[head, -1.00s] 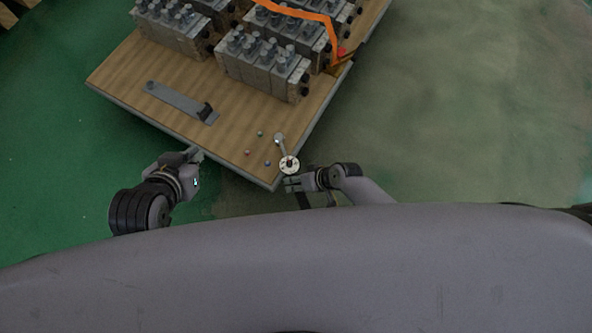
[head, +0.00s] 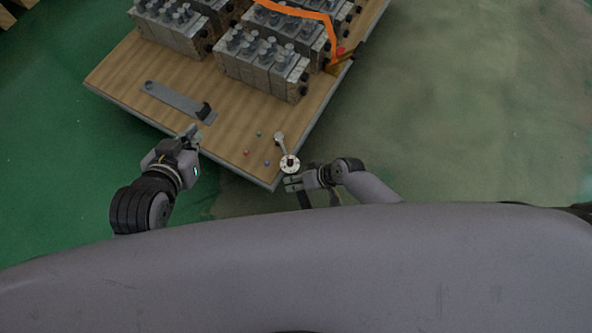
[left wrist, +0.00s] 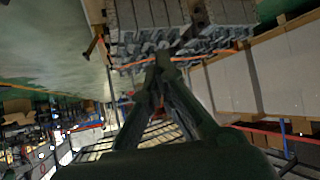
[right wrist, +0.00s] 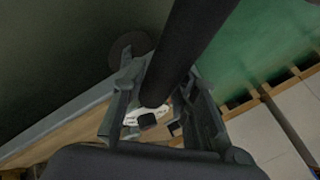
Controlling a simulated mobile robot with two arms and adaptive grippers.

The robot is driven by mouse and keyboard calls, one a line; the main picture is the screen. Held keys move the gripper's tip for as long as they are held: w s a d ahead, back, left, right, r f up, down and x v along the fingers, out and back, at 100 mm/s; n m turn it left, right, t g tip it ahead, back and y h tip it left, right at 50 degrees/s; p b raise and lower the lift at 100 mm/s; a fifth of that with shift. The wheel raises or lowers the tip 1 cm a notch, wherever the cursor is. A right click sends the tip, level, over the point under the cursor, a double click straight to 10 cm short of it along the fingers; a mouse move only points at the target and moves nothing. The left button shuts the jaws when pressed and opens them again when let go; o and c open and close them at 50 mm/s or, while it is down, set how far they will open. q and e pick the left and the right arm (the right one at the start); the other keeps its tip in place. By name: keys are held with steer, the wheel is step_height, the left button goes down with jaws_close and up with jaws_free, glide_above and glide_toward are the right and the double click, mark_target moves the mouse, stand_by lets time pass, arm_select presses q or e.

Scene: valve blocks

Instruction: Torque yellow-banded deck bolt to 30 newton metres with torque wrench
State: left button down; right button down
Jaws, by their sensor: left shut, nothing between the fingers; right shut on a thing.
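The torque wrench (head: 290,163) is near the front corner of the wooden deck. Its silver end (head: 279,138) points up the picture from a round white dial. My right gripper (head: 290,183) is shut on its black handle (head: 304,199), and the right wrist view shows the handle (right wrist: 185,50) between the fingers (right wrist: 160,115). Several small coloured bolts, such as a red one (head: 246,152), stand left of the wrench. I cannot make out a yellow band. My left gripper (head: 190,132) is shut and empty at the deck's front edge; its fingertips meet in the left wrist view (left wrist: 158,65).
A grey flat bar with a black upright end (head: 178,101) lies on the deck. Grey valve blocks (head: 262,70) stand in rows behind, with an orange strip (head: 300,13) across them. Open green floor (head: 450,110) is to the right.

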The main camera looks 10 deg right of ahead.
arm_select(q)
steer(key=w+d+r+t+h+b, duration=0.1)
steer(key=w+d+r+t, duration=0.1)
steer(key=w+r+t, duration=0.2)
steer(key=shift+r+b, duration=0.3)
steer(key=shift+r, duration=0.75)
arm_select(e)
steer(key=shift+w+d+r+n, duration=0.1)
steer(key=shift+w+d+n, duration=0.3)
steer(key=shift+d, duration=0.3)
steer(key=shift+w+d+r+n, duration=0.1)
steer(key=shift+w+d+n, duration=0.1)
steer(key=shift+w+d, duration=0.35)
arm_select(q)
steer(key=shift+d, duration=0.1)
arm_select(e)
steer(key=shift+s+d+f+g, duration=0.1)
steer(key=shift+s+d+g, duration=0.05)
steer(key=shift+g, duration=0.15)
